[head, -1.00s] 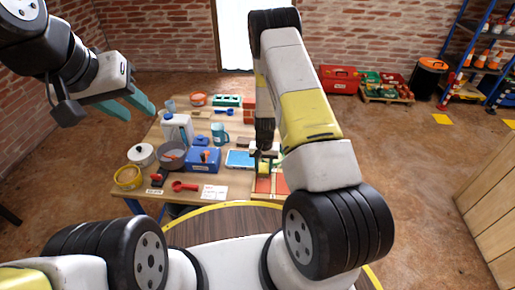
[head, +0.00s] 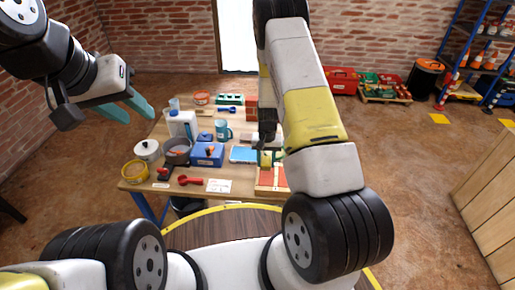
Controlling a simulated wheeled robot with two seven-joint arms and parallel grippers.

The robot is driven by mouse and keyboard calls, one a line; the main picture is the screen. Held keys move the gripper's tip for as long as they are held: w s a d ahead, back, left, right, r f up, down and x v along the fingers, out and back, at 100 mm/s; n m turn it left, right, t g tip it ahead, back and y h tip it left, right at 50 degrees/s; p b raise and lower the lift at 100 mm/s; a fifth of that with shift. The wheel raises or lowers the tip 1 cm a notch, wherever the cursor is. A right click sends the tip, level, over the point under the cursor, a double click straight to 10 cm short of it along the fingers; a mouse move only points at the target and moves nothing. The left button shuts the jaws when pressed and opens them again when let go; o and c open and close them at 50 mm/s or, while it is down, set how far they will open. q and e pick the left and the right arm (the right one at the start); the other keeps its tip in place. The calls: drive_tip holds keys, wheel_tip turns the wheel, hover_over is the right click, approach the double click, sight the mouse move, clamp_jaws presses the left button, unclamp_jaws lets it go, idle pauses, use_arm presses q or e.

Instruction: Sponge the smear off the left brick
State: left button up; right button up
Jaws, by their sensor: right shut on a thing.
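A wooden frame with reddish brick faces (head: 271,178) lies at the front right of the table (head: 130,186). I cannot make out the left brick's smear at this size. My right gripper (head: 266,150) points down just behind the brick faces, partly hidden by my own arm. It is shut on a small yellow sponge (head: 265,159). I cannot tell whether the sponge touches a brick. My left gripper (head: 137,109) is open and empty, in the air off the table's left side, its teal fingers apart.
A blue tray (head: 243,154), blue box (head: 207,153), teal mug (head: 222,130), white jug (head: 182,123), grey bowl (head: 177,150) and yellow tub (head: 135,171) crowd the table. A white card (head: 219,186) and red scoop (head: 191,180) lie at the front.

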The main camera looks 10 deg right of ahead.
drive_tip(key=shift+r, duration=1.8)
